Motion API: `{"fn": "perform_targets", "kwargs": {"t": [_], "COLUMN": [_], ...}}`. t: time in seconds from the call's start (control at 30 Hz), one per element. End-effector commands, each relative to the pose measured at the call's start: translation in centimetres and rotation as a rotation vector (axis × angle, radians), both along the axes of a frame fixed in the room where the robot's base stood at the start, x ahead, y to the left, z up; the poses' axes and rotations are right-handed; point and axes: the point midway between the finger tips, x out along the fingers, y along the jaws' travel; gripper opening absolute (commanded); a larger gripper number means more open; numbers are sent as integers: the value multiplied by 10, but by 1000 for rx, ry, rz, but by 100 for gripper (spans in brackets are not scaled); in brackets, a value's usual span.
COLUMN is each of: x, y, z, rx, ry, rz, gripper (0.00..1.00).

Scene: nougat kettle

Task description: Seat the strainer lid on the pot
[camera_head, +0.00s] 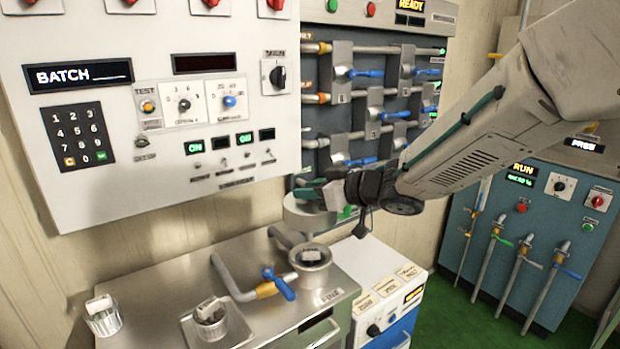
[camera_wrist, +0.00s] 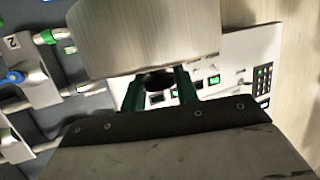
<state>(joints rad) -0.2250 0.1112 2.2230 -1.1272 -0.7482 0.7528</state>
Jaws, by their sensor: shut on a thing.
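My gripper (camera_head: 322,192) has green fingers and is shut on a round, pale metal piece (camera_head: 302,216), which I take to be the strainer lid. It hangs in the air above the steel counter, partly hidden by the fingers. In the wrist view the fingers (camera_wrist: 158,92) are close to a large brushed-metal round body (camera_wrist: 145,40) that fills the top. A short metal cup (camera_head: 311,270) with a dark knob-like piece in it stands below on the counter, near the "FINE" label. I cannot tell for certain which vessel is the pot.
The steel counter (camera_head: 180,277) carries a bent pipe with a blue-handled valve (camera_head: 277,284) and a metal cup (camera_head: 211,322). Another cup (camera_head: 104,318) is at left. A white control panel (camera_head: 150,185) and blue-handled valves (camera_head: 365,73) stand close behind. Green floor lies at right.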

Motion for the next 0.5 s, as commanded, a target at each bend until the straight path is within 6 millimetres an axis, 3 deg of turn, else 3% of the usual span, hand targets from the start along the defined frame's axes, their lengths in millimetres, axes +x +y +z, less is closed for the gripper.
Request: {"fn": "perform_targets", "kwargs": {"t": [0.5], "x": [0], "y": [0], "z": [-23], "rx": [0], "ry": [2], "rz": [1], "gripper": [1]}}
